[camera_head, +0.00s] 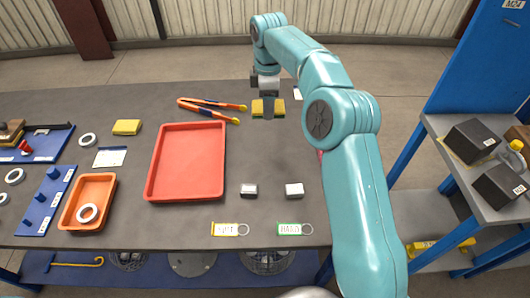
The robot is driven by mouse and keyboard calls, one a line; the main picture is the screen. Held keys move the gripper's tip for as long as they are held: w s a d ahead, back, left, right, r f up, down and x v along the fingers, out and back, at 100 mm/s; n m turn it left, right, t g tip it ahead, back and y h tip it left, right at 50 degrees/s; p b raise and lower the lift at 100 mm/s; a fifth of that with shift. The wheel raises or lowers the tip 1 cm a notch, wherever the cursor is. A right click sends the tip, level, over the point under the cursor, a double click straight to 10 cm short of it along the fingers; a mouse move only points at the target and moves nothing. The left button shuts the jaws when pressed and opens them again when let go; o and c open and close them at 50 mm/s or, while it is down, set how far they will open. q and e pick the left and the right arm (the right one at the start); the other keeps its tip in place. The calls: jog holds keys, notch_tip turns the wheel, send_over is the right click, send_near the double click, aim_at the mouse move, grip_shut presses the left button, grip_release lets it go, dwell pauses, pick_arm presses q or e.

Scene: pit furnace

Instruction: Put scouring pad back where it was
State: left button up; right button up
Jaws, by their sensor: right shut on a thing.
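My right gripper (268,108) is at the far side of the dark table (160,220), near its back edge. It is shut on the scouring pad (257,108), a yellow block that shows on both sides of the dark fingers. I cannot tell whether the pad touches the table. A folded yellow cloth or pad (127,127) lies at the back left of the table. My left gripper is not in view.
Orange-handled tongs (207,105) lie just left of the gripper. A red tray (187,165) is empty; an orange tray (97,190) holds a white ring. Two small blocks (249,191) (294,190) and two tags (229,230) (289,230) lie in front. My right arm covers the table's right side.

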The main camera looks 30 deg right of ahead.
aim_at(268, 155)
notch_tip(268, 155, down, 19)
jog(key=shift+p, duration=0.45)
jog(key=shift+f, duration=0.25)
jog(key=o, duration=1)
jog(key=shift+d+r, duration=0.1)
notch_tip(268, 155, up, 12)
jog(key=shift+r+b, duration=0.2)
jog(key=shift+b, duration=0.4)
jog(key=shift+s, duration=0.1)
